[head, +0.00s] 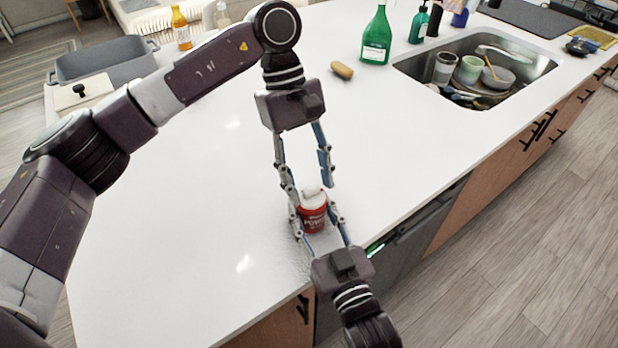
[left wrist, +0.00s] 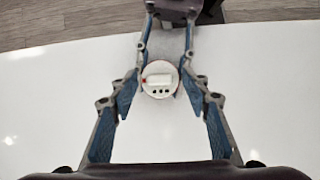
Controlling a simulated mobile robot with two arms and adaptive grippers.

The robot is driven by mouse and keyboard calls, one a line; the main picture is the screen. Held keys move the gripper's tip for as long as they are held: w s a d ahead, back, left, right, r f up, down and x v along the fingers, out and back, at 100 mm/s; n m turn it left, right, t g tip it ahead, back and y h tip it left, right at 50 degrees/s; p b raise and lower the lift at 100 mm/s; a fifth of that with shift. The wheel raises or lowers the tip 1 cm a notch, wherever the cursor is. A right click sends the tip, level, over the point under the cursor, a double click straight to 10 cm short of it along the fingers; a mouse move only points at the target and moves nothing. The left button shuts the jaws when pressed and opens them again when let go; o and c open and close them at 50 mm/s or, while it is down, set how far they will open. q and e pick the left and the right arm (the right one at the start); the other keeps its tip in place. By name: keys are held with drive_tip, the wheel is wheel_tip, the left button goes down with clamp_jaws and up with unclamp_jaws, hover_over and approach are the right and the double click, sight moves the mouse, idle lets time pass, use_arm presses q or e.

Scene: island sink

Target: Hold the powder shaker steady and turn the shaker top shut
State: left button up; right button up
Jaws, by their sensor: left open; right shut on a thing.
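The powder shaker (head: 314,217) is a red canister standing upright on the white island near its front edge. Its white shaker top (head: 312,194) is seen from above in the left wrist view (left wrist: 160,79), with a raised bar and several dark holes beside it. My right gripper (head: 318,224) is shut on the shaker's body from the front side. My left gripper (head: 307,186) is open above the shaker, its fingers pointing down on either side of the top. In the left wrist view its fingertips (left wrist: 161,97) stand apart from the top. Part of the red body is hidden by fingers.
A sink (head: 545,66) holding dishes is at the upper right. A grey tub (head: 98,60) is at the far left. The counter around the shaker is mostly clear.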

use_arm(q)
drive_tip(key=v, duration=1.2)
drive_tip(key=shift+f, duration=0.1)
use_arm(e)
drive_tip(key=o, duration=1.4)
drive_tip(key=shift+c, duration=0.2)
